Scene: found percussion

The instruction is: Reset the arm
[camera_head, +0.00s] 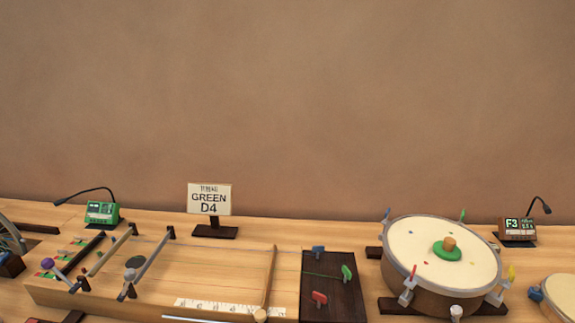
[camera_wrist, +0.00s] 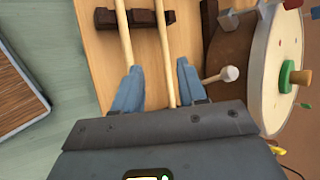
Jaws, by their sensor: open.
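My gripper (camera_wrist: 158,82) shows in the wrist view with its two blue-grey fingers apart. Nothing is clamped between them. A pale wooden stick (camera_wrist: 165,55) passes through the gap between the fingers in the picture, and a second stick (camera_wrist: 123,35) runs up beyond the left finger. I cannot tell how far below the fingers they lie. My arm and gripper do not show in the head view.
A round drum (camera_head: 420,245) with a green-based knob (camera_head: 447,248) stands right; it also shows in the wrist view (camera_wrist: 265,70). A stringed wooden board (camera_head: 210,275) with raised bars lies left. A "GREEN D4" sign (camera_head: 209,199) stands behind. Green (camera_head: 102,213) and brown (camera_head: 517,228) displays flank them.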

